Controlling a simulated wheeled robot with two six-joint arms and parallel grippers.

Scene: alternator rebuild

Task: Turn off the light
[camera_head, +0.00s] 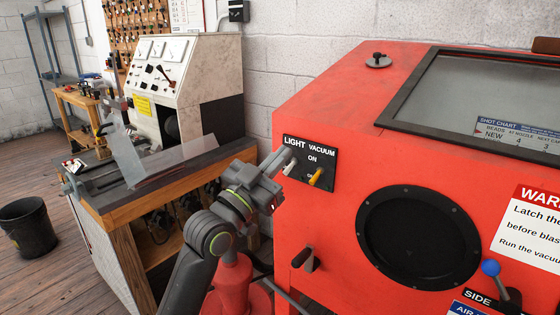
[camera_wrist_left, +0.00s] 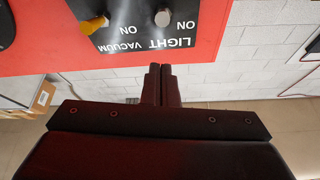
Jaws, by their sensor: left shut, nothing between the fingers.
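A black switch plate (camera_head: 325,156) labelled LIGHT and VACUUM is on the front of the red cabinet. The pale light switch (camera_head: 289,166) is on its left, beside my left gripper's fingertips (camera_head: 283,156). The yellow vacuum switch (camera_head: 316,177) is on its right. In the left wrist view the plate appears upside down, with the light switch (camera_wrist_left: 163,17) above my shut, empty fingers (camera_wrist_left: 162,72) and the yellow vacuum switch (camera_wrist_left: 94,24) to the left. A gap shows between fingers and switch there; I cannot tell from the head view whether they touch.
The red blast cabinet (camera_head: 320,105) has a dark window (camera_head: 455,90), a round black glove port (camera_head: 415,235) and a blue-knobbed lever (camera_head: 490,268). A workbench (camera_head: 95,190) with a grey test machine (camera_head: 185,75) stands left. A black bucket (camera_head: 28,228) is on the floor.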

